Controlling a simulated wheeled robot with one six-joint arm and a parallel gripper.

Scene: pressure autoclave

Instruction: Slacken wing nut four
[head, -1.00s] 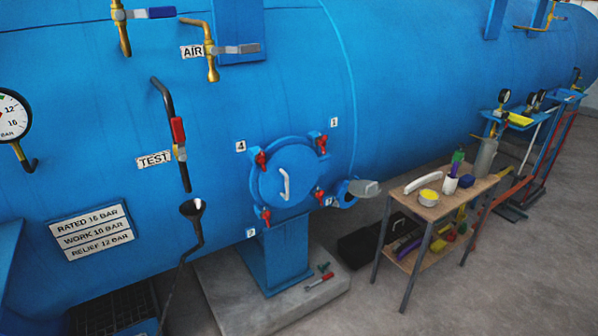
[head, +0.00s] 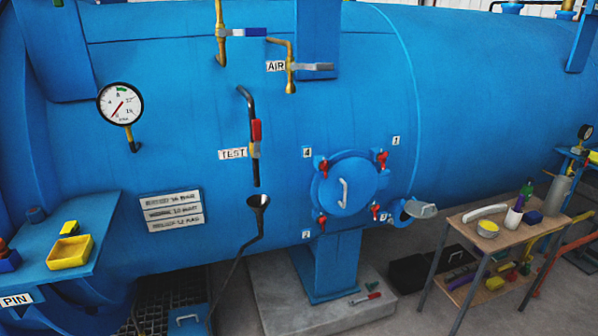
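The round blue hatch door (head: 349,188) with a pale curved handle is on the side of the big blue vessel, right of centre. Red wing nuts sit around its rim. Wing nut four (head: 322,165) is at the upper left, just below and right of the label 4 (head: 307,153). My gripper is not in view.
A wooden trolley (head: 465,235) with bottles and tools stands at the lower right. A pedestal (head: 338,262) on a concrete plinth is below the hatch. A black funnel pipe (head: 258,203) stands left of it. A blue shelf (head: 85,225) with a yellow tray is at left.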

